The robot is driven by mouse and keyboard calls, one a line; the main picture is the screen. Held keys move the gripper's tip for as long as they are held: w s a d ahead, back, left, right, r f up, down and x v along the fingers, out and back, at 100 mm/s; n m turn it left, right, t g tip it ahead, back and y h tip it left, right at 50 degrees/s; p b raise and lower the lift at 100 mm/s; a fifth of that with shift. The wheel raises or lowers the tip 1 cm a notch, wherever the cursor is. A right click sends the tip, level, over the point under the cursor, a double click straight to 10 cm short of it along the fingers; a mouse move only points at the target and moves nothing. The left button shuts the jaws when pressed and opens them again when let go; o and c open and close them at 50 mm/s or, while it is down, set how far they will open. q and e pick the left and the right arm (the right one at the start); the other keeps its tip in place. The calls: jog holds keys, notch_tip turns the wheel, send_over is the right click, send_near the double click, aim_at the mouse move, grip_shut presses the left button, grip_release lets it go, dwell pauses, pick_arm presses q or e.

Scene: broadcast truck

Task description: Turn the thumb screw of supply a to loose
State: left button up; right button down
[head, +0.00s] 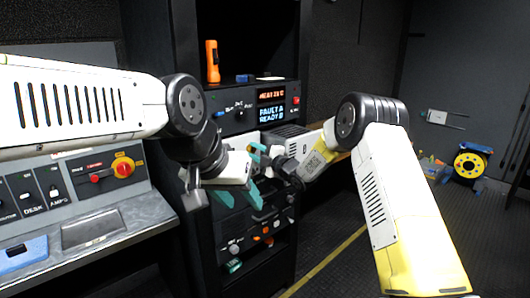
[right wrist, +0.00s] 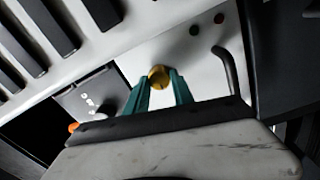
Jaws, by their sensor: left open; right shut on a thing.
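In the right wrist view a brass thumb screw (right wrist: 158,77) sits on a pale front panel (right wrist: 196,58), which I take to be supply a. The teal fingers of my right gripper (right wrist: 161,88) are on both sides of the screw and shut on it. In the head view my right gripper (head: 262,154) is at the rack, and the screw is hidden there. My left gripper (head: 238,194) is open and empty, lower and in front of the rack.
A desk console with a red and yellow knob (head: 123,167) is at left. A yellow cable reel (head: 469,164) is on the right, with open floor before it.

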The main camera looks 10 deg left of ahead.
jog(key=n, duration=0.5)
jog(key=shift+n, duration=0.4)
jog(key=n, duration=0.5)
jog(key=shift+f+g, duration=0.1)
jog(key=shift+g, duration=0.3)
jog(key=shift+n, duration=0.3)
jog(key=c, duration=1.1)
grip_release()
jog(key=shift+v, duration=3.85)
jog(key=shift+d+f, duration=0.1)
jog(key=shift+f, duration=0.05)
